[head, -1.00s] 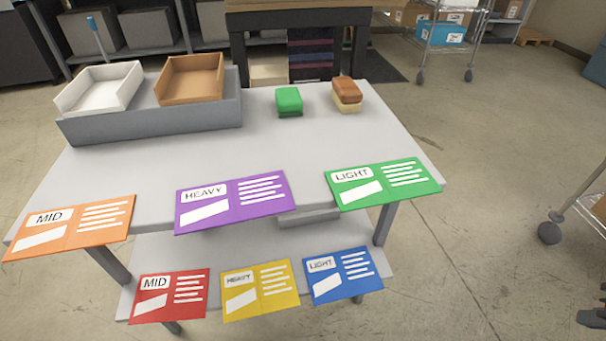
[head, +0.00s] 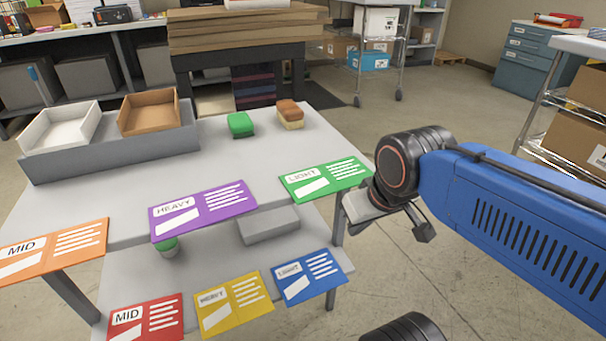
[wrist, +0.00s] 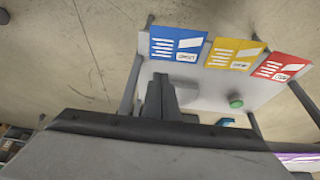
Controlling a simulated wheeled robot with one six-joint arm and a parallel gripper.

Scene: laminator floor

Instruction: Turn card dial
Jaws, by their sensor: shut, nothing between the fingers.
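No part is clearly marked as a card dial. In the head view, cards reading MID, HEAVY and LIGHT in orange (head: 55,252), purple (head: 203,211) and green (head: 326,178) line the table's front edge. Below are red (head: 146,320), yellow (head: 234,302) and blue (head: 309,278) ones with the same words. A small green-topped round piece (head: 166,246) shows under the purple card; a similar green piece (wrist: 236,101) shows in the wrist view. My gripper (wrist: 159,82) is shut and empty, apart from the cards; in the head view it is right of the table, its fingertips unclear.
The grey tabletop (head: 230,165) holds a grey tray (head: 110,157) with white and brown boxes, a green block (head: 240,124) and a brown-and-cream block (head: 290,114). A grey block (head: 268,224) sits below. A wire rack (head: 556,115) stands right. Floor between is open.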

